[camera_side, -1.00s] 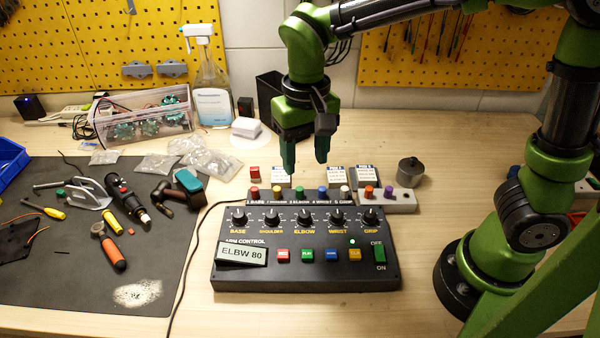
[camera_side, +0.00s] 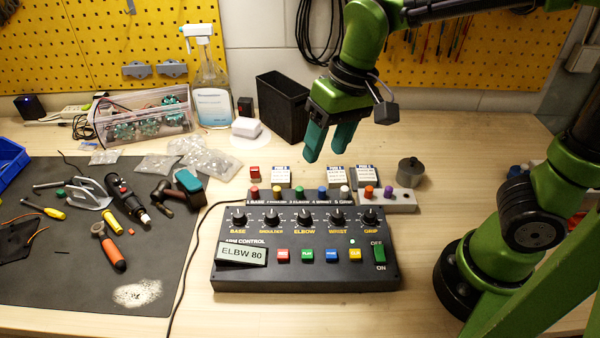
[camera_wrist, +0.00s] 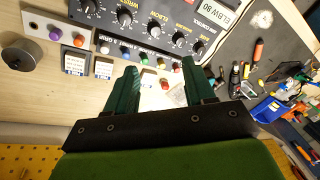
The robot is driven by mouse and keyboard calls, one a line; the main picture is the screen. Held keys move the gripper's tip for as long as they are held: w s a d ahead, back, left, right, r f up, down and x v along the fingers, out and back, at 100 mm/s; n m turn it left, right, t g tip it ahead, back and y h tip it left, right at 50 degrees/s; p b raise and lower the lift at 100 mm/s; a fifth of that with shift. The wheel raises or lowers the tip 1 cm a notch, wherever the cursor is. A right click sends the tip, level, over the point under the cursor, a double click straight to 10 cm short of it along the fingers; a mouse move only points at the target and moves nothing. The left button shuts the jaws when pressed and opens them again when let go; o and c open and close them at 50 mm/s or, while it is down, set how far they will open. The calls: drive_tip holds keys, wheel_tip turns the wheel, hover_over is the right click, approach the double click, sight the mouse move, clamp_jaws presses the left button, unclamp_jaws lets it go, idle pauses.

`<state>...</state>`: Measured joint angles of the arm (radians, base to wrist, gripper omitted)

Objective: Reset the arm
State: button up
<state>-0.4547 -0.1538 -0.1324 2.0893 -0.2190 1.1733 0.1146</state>
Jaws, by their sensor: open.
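My gripper (camera_side: 328,142) has green fingers that stand apart with nothing between them. It hangs tilted in the air above and behind the control box. The wrist view shows the open fingers (camera_wrist: 160,92) against the bench. The black arm control box (camera_side: 305,262) lies on the bench with knobs labelled BASE, SHOULDER, ELBOW, WRIST and GRIP. Its display (camera_side: 243,253) reads ELBW 80. Red, green, blue and yellow buttons run along its front. A green OFF/ON switch (camera_side: 379,253) sits at its right, with a small green light lit near it.
A rack of coloured pegs (camera_side: 300,196) stands behind the box, beside a grey block (camera_side: 402,202) with more pegs. A grey weight (camera_side: 410,171), a black bin (camera_side: 283,105) and a spray bottle (camera_side: 212,100) stand farther back. Tools lie on the dark mat (camera_side: 70,290) at left.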

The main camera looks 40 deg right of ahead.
drive_tip(key=s+d+r+m+t, duration=0.2)
drive_tip(key=s+d+t, duration=0.3)
drive_tip(key=d, duration=0.3)
drive_tip(key=shift+s+d+r, duration=0.25)
drive_tip(key=shift+s+r, duration=0.15)
drive_tip(key=shift+s, duration=0.25)
idle(1.3)
